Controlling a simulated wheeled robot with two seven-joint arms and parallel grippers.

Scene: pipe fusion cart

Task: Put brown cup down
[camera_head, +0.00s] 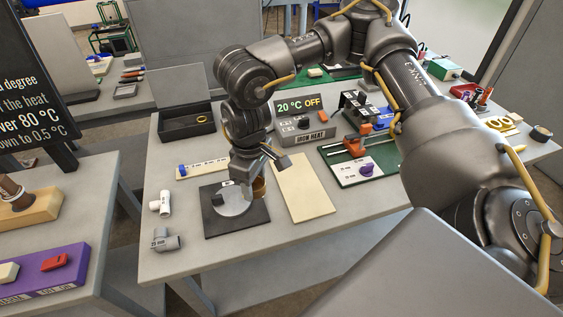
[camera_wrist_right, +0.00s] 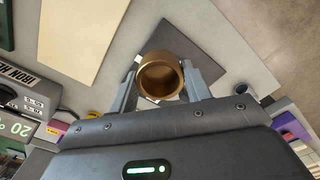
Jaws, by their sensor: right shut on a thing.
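The brown cup (camera_head: 259,187) is held between the fingers of my right gripper (camera_head: 256,176), over the right part of a dark square mat (camera_head: 240,225). In the right wrist view the cup (camera_wrist_right: 160,76) shows its round open mouth, with one finger of the gripper (camera_wrist_right: 162,84) on each side. The dark mat (camera_wrist_right: 205,48) lies behind it there. I cannot tell whether the cup's base touches the mat. A grey round piece (camera_head: 232,203) is on the mat, left of the cup. My left gripper is not in view.
A cream board (camera_head: 303,190) lies right of the mat. White (camera_head: 161,204) and grey (camera_head: 166,241) pipe fittings lie to its left. The iron heat unit (camera_head: 304,128) and a black tray (camera_head: 186,124) stand behind. The table's front edge is clear.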

